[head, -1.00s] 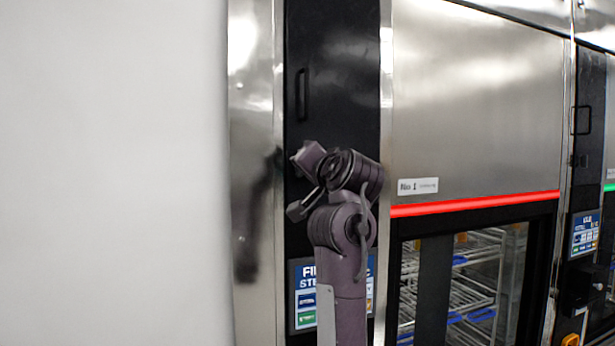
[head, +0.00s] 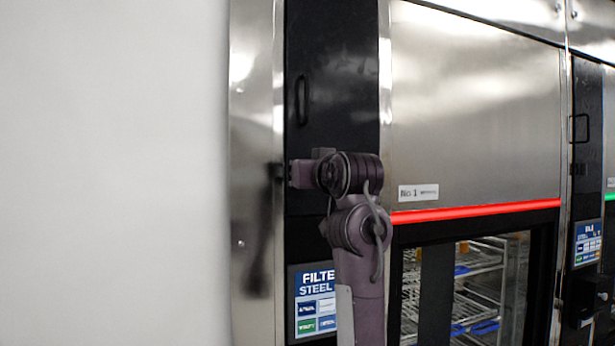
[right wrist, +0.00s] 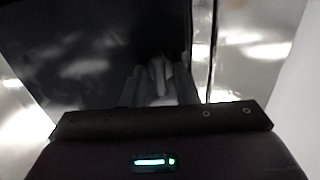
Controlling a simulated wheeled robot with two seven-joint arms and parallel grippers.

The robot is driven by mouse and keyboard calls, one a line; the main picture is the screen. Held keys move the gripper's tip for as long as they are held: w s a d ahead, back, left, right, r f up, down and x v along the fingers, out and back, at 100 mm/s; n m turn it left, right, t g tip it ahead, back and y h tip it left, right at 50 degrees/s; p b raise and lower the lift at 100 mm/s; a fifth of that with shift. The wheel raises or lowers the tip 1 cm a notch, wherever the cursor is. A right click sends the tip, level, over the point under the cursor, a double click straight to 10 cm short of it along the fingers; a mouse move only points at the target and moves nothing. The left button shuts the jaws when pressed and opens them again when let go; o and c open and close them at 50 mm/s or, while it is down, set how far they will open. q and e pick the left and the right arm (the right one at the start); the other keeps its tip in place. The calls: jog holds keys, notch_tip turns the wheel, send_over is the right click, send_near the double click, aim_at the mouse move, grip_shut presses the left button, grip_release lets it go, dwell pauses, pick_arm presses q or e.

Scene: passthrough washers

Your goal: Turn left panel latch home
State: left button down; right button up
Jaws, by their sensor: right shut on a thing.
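The left panel (head: 335,80) is a tall dark door with a black bar handle (head: 302,98). My right gripper (head: 294,173) is at the panel's left edge, below that handle, with its wrist turned to the left. In the right wrist view, the gripper (right wrist: 160,88) is shut on a small grey piece, which looks like the latch (right wrist: 157,74). Its exact angle is too dark to tell. In the head view the gripper hides the latch. My left gripper is not in view.
A steel post (head: 252,110) and a white wall (head: 115,170) lie left of the panel. A filter label screen (head: 316,305) sits below my right gripper. Right of the panel is the No 1 washer (head: 475,100), with a red light strip (head: 475,211) and glass door.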

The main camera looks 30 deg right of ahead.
jog(key=shift+n, duration=0.3)
jog(key=o, duration=0.6)
jog(key=shift+o, duration=0.2)
jog(key=b+v, duration=0.4)
jog(key=v, duration=0.3)
jog(key=shift+s, duration=0.35)
jog(key=shift+a, duration=0.1)
